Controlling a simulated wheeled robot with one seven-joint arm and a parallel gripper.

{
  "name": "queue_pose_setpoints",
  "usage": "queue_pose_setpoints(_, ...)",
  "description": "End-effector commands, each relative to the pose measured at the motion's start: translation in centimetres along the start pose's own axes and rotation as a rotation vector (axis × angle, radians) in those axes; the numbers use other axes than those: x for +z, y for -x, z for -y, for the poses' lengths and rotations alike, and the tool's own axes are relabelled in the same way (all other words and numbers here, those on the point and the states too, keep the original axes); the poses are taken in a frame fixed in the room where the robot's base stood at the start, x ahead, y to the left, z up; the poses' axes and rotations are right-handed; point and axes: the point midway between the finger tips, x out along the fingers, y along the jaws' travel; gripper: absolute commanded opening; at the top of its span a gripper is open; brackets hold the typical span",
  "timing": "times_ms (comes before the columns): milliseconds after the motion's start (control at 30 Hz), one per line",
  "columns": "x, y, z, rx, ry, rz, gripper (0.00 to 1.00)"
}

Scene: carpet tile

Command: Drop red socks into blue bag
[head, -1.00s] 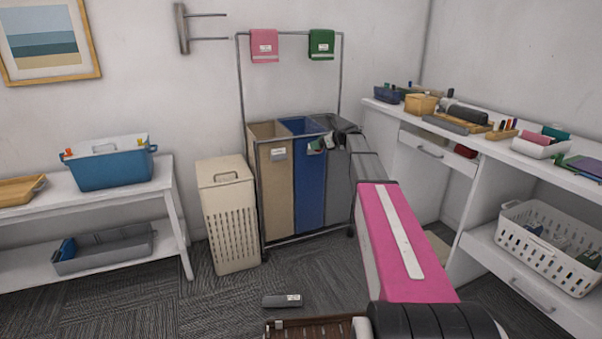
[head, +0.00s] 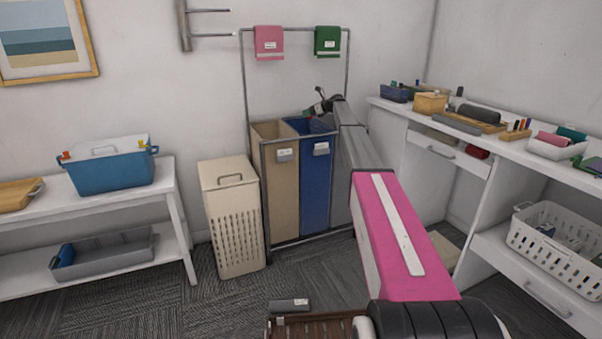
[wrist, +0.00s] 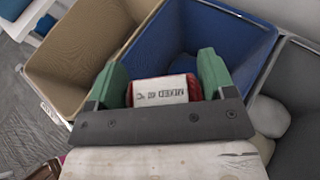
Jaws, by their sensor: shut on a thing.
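The red socks (wrist: 160,90) are a small red bundle with a white printed label, shown in the wrist view. My gripper (wrist: 161,72) has its green fingers closed on both sides of them. The blue bag (head: 316,190) is the middle one of three in a metal-framed sorter. Its open inside (wrist: 215,30) lies beneath and beyond the fingers in the wrist view. In the head view my gripper (head: 319,106) is at the top of the blue bag, above its rim. The socks cannot be made out clearly there.
A tan bag (head: 277,190) is left of the blue one and a grey bag (wrist: 300,75) is right. The sorter's rail holds a pink cloth (head: 269,42) and a green cloth (head: 327,41). A cream hamper (head: 232,215) stands left; a white counter (head: 480,135) is right.

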Motion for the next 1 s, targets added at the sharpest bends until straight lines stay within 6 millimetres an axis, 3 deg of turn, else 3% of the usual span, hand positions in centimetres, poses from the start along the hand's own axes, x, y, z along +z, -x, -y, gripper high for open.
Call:
queue_pose_setpoints(100, 1.0, -0.9, 1.5, 0.001, 0.001, 0.000, 0.53)
queue_pose_setpoints(333, 1.1, -1.3, 1.9, 0.002, 0.000, 0.000, 0.53)
queue_pose_setpoints(1000, -4.1, -3.5, 1.8, 0.002, 0.000, 0.001, 0.53)
